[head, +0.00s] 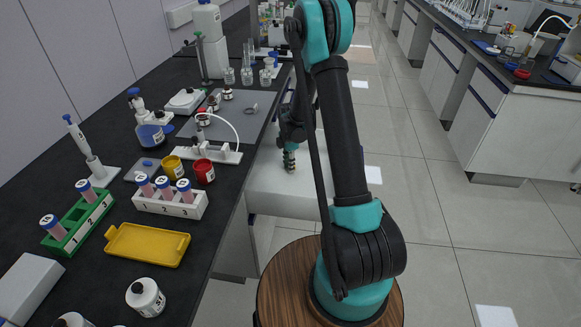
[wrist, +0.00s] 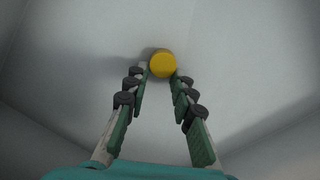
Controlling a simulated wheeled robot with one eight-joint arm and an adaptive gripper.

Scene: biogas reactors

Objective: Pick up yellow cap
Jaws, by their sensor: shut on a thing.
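The yellow cap (wrist: 162,65) shows in the wrist view as a small round yellow disc at the fingertips. My gripper (wrist: 158,75) is shut on it, one finger on each side. Pale grey surfaces lie behind the cap, and I cannot tell its height above them. In the head view my gripper (head: 289,168) points down over a white surface (head: 275,200) beside the dark bench. The cap cannot be made out in the head view.
The dark bench (head: 112,270) at left holds a yellow tray (head: 148,244), a white tube rack (head: 170,203), a green rack (head: 78,222), a yellow jar (head: 172,168) and a red jar (head: 203,171). Tiled floor (head: 430,220) is clear at right.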

